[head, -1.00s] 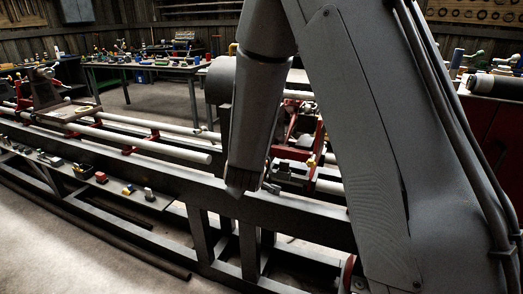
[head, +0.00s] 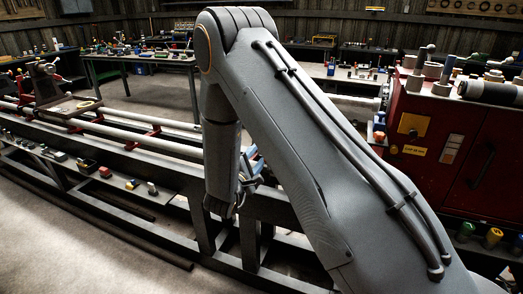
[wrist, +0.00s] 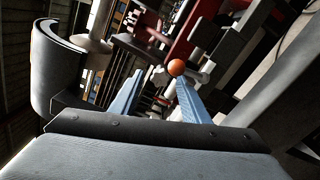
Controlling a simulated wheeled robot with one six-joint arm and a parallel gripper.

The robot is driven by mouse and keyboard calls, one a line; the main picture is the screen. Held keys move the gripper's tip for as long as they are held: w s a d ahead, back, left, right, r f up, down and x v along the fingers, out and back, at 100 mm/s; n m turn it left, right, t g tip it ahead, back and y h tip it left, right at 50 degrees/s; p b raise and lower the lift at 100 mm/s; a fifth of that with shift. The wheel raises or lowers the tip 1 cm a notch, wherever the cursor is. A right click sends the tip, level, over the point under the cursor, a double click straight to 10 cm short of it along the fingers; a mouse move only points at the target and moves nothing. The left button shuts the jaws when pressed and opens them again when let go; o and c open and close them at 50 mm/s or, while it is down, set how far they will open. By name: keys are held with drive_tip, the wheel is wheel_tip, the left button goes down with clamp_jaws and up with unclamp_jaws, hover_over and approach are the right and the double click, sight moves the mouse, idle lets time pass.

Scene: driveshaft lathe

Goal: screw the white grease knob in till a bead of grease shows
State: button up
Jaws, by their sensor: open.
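My gripper (wrist: 158,82) shows in the wrist view as two pale blue fingers, spread apart with nothing held between them. An orange ball (wrist: 176,67) appears beyond the fingertips, close to the right finger in the picture, in front of red and grey machine parts. I cannot pick out the white grease knob for sure in either view, and no grease bead shows. In the head view my gripper (head: 252,165) is mostly hidden by my arm, with only bits of blue showing over the lathe's front rail.
The long dark lathe frame (head: 160,170) carries pale rods (head: 135,140). A red cabinet (head: 440,150) stands at the right with bottles and tools on top. Small blocks lie along the lathe's lower shelf. The concrete floor (head: 60,240) in front is clear.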

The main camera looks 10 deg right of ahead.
drive_tip(key=shift+x, duration=1.55)
drive_tip(key=shift+c, duration=0.2)
drive_tip(key=c, duration=1)
drive_tip(key=shift+m, duration=0.3)
drive_tip(key=m, duration=0.4)
drive_tip(key=shift+m+b, duration=0.55)
drive_tip(key=shift+m, duration=1.55)
